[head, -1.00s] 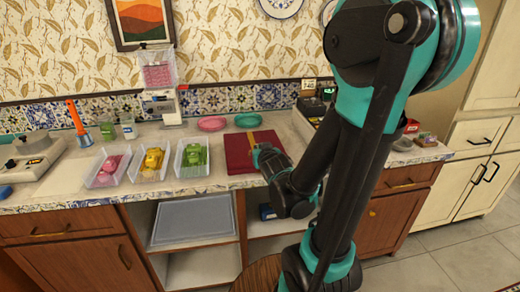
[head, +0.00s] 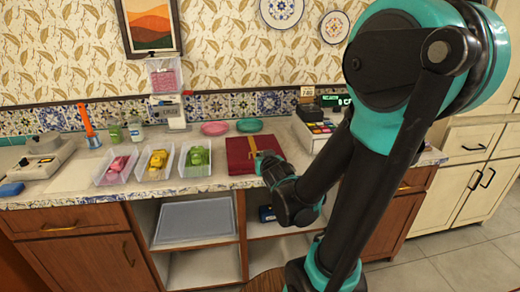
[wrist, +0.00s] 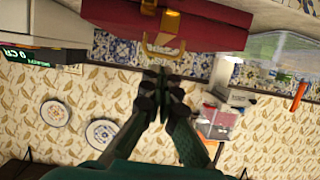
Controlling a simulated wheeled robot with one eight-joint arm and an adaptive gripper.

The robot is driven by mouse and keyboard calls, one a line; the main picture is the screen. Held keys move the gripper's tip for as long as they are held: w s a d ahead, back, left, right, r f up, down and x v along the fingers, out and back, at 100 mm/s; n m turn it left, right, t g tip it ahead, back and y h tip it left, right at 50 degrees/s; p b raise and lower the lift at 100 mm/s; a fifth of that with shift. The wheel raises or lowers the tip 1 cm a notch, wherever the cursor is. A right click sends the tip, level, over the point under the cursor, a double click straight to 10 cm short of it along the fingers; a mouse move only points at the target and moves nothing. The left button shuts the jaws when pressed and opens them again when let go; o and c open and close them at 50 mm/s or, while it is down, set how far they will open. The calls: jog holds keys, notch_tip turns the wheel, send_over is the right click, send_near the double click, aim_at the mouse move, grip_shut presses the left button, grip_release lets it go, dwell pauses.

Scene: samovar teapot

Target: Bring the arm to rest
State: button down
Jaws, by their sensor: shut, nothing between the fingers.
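My gripper (head: 264,158) is at the counter's front, in front of the dark red case (head: 240,150). In the wrist view my gripper's fingers (wrist: 163,72) are together with nothing between them. The red case (wrist: 170,22) with its brass clasp and handle shows just above the fingertips there, in an upside-down picture. Whether the fingertips touch the case I cannot tell. My arm reaches up from the lower middle to a high elbow at the right and hides part of the counter.
On the counter (head: 75,190) stand clear trays with pink (head: 118,164), yellow (head: 157,160) and green (head: 199,157) items. A pink plate (head: 214,128) and a green plate (head: 249,125) lie behind. A cash register (head: 318,125) stands right of the case. Open shelves are below.

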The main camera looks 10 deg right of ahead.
jog(key=s+d+f+g, duration=0.2)
jog(key=s+f+g, duration=0.3)
jog(key=s, duration=0.4)
jog(key=s+d+f+g, duration=0.2)
jog(key=s+f+g, duration=0.3)
jog(key=s+f, duration=0.3)
jog(key=shift+s+d+f, duration=0.15)
jog(key=shift+s+d, duration=0.1)
jog(key=shift+s, duration=0.9)
